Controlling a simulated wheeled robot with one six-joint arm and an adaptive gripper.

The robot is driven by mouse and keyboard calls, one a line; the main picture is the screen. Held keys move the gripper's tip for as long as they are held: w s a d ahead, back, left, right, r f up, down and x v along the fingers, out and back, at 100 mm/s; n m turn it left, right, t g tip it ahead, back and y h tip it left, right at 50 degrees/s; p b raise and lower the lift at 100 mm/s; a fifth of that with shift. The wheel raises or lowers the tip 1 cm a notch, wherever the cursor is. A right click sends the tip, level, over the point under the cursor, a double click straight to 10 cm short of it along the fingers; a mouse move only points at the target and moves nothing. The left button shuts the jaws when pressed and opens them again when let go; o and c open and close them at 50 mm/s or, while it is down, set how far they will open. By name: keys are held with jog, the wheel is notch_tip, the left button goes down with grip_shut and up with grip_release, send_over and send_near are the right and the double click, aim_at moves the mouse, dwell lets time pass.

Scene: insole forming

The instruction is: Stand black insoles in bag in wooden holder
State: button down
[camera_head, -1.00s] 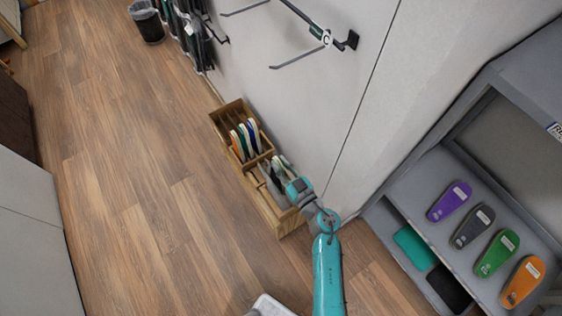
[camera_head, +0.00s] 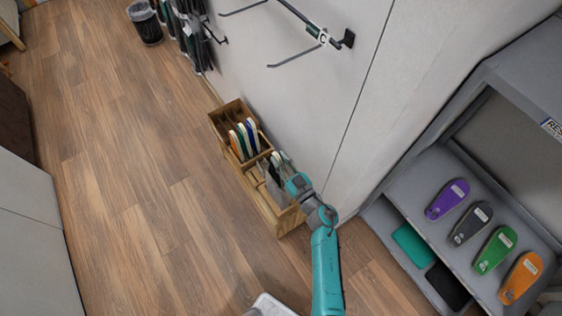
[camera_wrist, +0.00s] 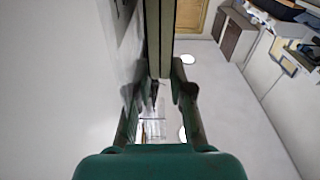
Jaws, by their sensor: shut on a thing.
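The wooden holder (camera_head: 262,202) stands on the floor against the wall, with slots along its length. Several insoles (camera_head: 243,139), with cream, green, white and blue edges, stand upright in its middle slots. My gripper (camera_head: 281,160) is over the near half of the holder.
The wall (camera_head: 300,110) rises close behind the holder, with hooks (camera_head: 310,35) above. At right a grey shelf unit (camera_head: 400,193) carries purple, dark grey, green and orange insoles. A bin (camera_head: 146,24) stands far left. The wood floor (camera_head: 130,170) is clear.

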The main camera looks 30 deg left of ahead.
aim_at(280, 178)
jog(key=shift+h, duration=0.5)
jog(key=shift+s+d+f, duration=0.1)
jog(key=shift+s+f, duration=0.15)
jog(key=shift+f, duration=1.4)
jog(key=shift+s+d+f, duration=0.1)
jog(key=shift+s+f, duration=0.1)
jog(key=shift+f, duration=1.5)
jog(key=shift+s+d+f, duration=0.1)
jog(key=shift+s+f, duration=0.15)
jog(key=shift+f, duration=1.4)
jog(key=c, duration=1)
grip_release()
jog(key=v, duration=1.2)
jog(key=shift+w, duration=0.15)
